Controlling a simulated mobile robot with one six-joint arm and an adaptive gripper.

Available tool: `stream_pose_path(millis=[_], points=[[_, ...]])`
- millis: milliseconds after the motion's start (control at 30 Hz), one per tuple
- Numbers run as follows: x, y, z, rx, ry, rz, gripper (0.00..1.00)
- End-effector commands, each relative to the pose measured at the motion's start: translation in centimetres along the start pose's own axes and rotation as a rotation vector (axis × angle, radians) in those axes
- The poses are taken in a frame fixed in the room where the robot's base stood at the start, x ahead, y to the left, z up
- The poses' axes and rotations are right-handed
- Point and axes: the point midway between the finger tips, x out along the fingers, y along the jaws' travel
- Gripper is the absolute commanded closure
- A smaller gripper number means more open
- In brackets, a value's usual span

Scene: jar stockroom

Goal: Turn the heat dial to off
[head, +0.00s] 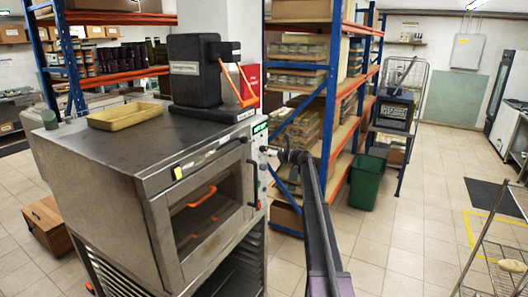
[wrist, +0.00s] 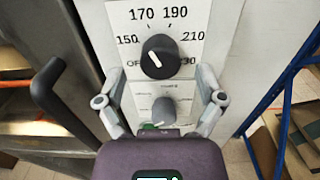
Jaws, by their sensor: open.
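The heat dial (wrist: 160,57) is a round black knob with a white pointer line, on a white plate in the wrist view. Numbers from 150 to 230 ring it, with a partly covered OFF mark at lower left. The line slants toward the upper left, seemingly near 150. My gripper (wrist: 162,76) is open, its two fingers spread either side below the dial, apart from it. In the head view my gripper (head: 284,156) is at the control strip on the right edge of the steel oven (head: 105,190); the dial is hard to make out there.
A second, grey knob (wrist: 164,110) sits below the dial, between the fingers. A dark handle (wrist: 52,95) juts out at left in the wrist view. Blue-and-orange shelving (head: 328,100) and a green bin (head: 367,182) stand right of the oven. Floor at right is partly open.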

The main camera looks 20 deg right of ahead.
Motion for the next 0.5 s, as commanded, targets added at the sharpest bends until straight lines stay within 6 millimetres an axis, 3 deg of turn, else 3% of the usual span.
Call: stream_pose_path(millis=[200,500], points=[[2.2,-0.1,0.0,0.000,0.000,0.000,0.12],[2.9,0.1,0.0,0.000,0.000,0.000,0.12]])
